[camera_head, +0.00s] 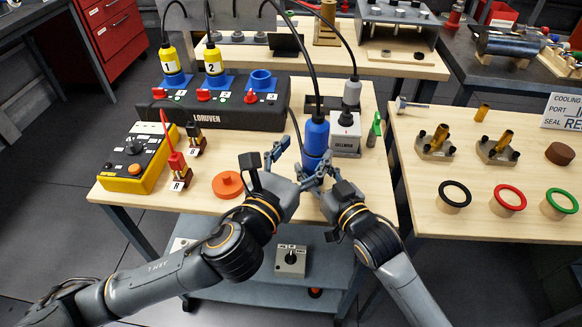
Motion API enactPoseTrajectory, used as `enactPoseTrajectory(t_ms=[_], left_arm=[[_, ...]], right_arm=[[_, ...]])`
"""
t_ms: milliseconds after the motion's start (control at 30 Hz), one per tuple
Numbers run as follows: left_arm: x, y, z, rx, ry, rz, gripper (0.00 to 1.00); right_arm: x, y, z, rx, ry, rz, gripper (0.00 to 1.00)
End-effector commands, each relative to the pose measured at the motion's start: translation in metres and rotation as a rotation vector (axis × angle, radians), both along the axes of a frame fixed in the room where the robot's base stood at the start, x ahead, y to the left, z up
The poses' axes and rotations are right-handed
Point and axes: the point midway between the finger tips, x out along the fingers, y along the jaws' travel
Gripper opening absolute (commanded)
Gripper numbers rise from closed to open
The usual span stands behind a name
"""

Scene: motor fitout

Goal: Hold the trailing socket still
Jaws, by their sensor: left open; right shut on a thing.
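A blue cylindrical connector (316,133) stands upright at the front middle of the wooden bench, with a black cable rising from its top. A blue lower part (312,160) shows directly beneath it; I take this to be the trailing socket, and I cannot tell whether the two are joined. My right gripper (318,173) is shut on the lower blue part, its fingers partly hiding it. My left gripper (290,163) is open just left of the blue part, and I see nothing between its fingers.
The black LORDVEN box (222,115) carries yellow plugs 1 and 2 and an empty blue socket (262,82). A grey unit (345,135) with a grey plug stands close behind right. An orange disc (227,184) and yellow tester (138,158) lie left.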

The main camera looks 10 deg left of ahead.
Motion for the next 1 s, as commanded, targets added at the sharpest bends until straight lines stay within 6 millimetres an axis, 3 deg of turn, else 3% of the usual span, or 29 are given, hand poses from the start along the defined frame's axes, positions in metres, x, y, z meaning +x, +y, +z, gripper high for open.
enactPoseTrajectory(t_ms=[100, 300, 667, 700, 800, 833, 1000], left_arm=[[-0.024, 0.01, -0.001, 0.001, 0.002, -0.001, 0.69], [-0.048, 0.019, 0.0, 0.0, 0.001, 0.0, 0.69], [-0.054, 0.022, 0.0, -0.001, 0.0, 0.001, 0.69], [-0.054, 0.022, 0.0, -0.001, 0.0, 0.001, 0.69], [-0.054, 0.022, 0.0, -0.001, 0.0, 0.001, 0.69], [-0.054, 0.022, 0.0, -0.001, 0.0, 0.001, 0.69], [-0.054, 0.022, 0.001, 0.0, -0.001, 0.0, 0.69]], right_arm=[[0.0, 0.0, 0.0, -0.001, 0.001, 0.0, 0.07], [0.0, 0.0, 0.0, 0.0, 0.0, 0.0, 0.07], [0.0, 0.0, 0.0, 0.0, 0.0, 0.001, 0.07], [0.0, 0.0, 0.0, 0.0, 0.0, 0.001, 0.46], [0.0, 0.0, 0.0, 0.0, 0.0, 0.001, 0.67], [0.0, 0.0, 0.0, 0.0, 0.0, 0.001, 0.71], [0.0, 0.0, 0.0, 0.0, 0.0, 0.0, 0.71]])
